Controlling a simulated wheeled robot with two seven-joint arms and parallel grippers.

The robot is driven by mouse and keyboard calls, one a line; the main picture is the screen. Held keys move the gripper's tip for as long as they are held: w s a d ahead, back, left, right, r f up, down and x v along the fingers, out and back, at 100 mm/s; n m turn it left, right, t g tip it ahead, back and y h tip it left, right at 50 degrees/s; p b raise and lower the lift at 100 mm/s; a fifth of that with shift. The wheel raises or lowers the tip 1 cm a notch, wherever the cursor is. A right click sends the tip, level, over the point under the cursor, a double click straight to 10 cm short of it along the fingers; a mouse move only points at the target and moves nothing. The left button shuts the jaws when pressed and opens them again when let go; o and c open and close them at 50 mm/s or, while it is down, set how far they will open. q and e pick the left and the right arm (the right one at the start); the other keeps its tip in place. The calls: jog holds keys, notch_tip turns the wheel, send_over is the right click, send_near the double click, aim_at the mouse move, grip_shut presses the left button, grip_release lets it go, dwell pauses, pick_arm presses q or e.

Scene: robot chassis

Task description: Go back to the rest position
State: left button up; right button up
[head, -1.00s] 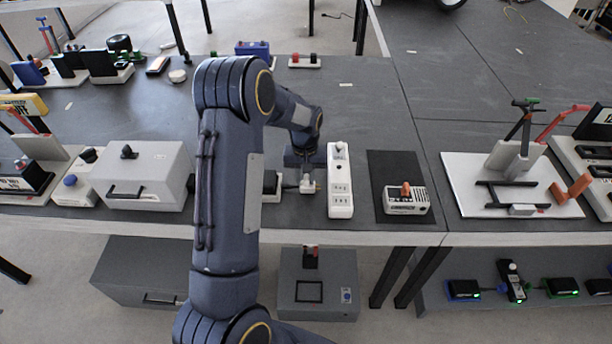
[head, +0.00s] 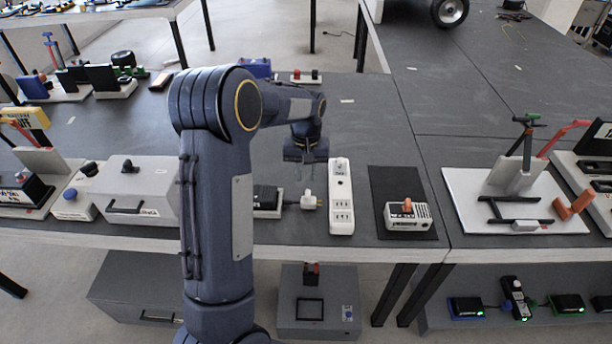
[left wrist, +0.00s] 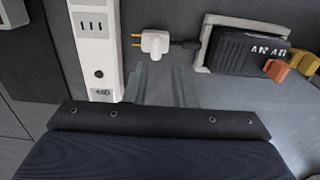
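My left gripper (head: 300,180) hangs above the table, just behind and over a white plug (head: 309,200). It is open and empty; its grey fingers stand apart in the left wrist view (left wrist: 164,78). The plug lies on the table, with its prongs towards the white power strip (head: 341,205) but apart from it. In the left wrist view the plug (left wrist: 155,43) lies beyond the fingertips, joined by a short cable to a black adapter (left wrist: 245,55). My right gripper is not in view.
Right of the strip, a small white device (head: 408,217) sits on a black mat (head: 395,182). A grey drawer box (head: 135,195) stands left of my arm. A white board (head: 465,215) with a clamp stands further right. The table behind my gripper is mostly clear.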

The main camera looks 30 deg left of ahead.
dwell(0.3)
pick_arm(q)
jog(key=s+d+r+m+t+h, duration=0.2)
jog(key=s+d+r, duration=0.35)
jog(key=s, duration=0.45)
jog(key=s+d+r+m+t+h, duration=0.1)
jog(key=s+d+r+t, duration=0.1)
jog(key=s+d+r, duration=0.6)
jog(key=s+d+f+m+t, duration=0.1)
jog(key=s+f, duration=0.2)
jog(key=s, duration=0.6)
jog(key=shift+d+m+t+h, duration=0.3)
jog(key=shift+m+h, duration=0.1)
